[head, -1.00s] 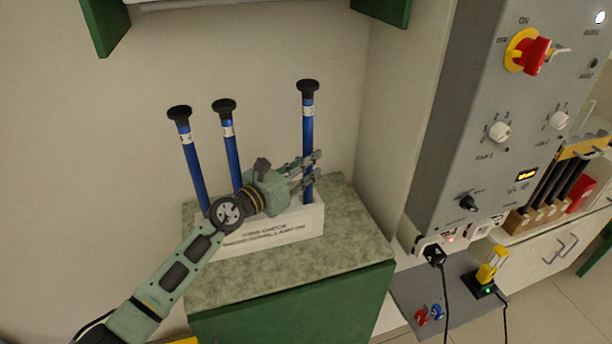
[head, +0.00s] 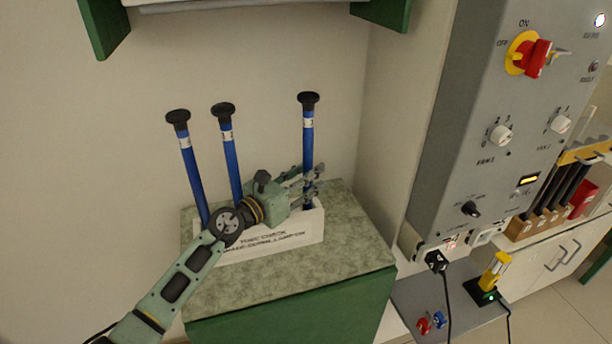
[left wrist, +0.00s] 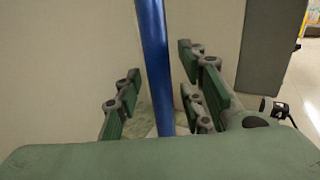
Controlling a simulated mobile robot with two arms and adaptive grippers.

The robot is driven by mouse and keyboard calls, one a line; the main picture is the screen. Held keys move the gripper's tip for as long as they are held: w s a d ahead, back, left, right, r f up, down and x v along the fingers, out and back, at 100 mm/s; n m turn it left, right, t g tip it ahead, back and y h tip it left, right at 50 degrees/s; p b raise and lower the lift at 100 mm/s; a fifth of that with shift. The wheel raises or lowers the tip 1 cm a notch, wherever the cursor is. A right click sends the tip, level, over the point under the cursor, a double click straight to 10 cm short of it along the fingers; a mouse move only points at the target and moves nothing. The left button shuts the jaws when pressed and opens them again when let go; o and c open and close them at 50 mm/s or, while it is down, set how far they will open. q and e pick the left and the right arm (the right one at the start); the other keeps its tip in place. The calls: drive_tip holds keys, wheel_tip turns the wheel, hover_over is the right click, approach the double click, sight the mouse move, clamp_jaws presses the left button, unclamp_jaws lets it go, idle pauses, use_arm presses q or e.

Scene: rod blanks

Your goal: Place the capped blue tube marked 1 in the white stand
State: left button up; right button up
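Three blue tubes with black caps stand in the white stand (head: 275,242): a left tube (head: 192,172), a middle tube (head: 231,160) and a right tube (head: 308,142). Each has a white label, too small to read. The right tube is upright; the other two lean slightly. My left gripper (head: 313,180) is around the lower part of the right tube, just above the stand. In the left wrist view this tube (left wrist: 154,60) passes between the fingers, with a gap on both sides, so the gripper looks open. The tube's foot is hidden. My right gripper is out of view.
The stand sits on a mottled green-grey top (head: 290,282) against a wall. A grey control panel (head: 470,130) with a red switch and knobs is at the right. Beyond it is a wooden rack (head: 545,222) of dark rods. The counter's front is clear.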

use_arm(q)
drive_tip(key=v, duration=1.2)
drive_tip(key=shift+r, duration=0.2)
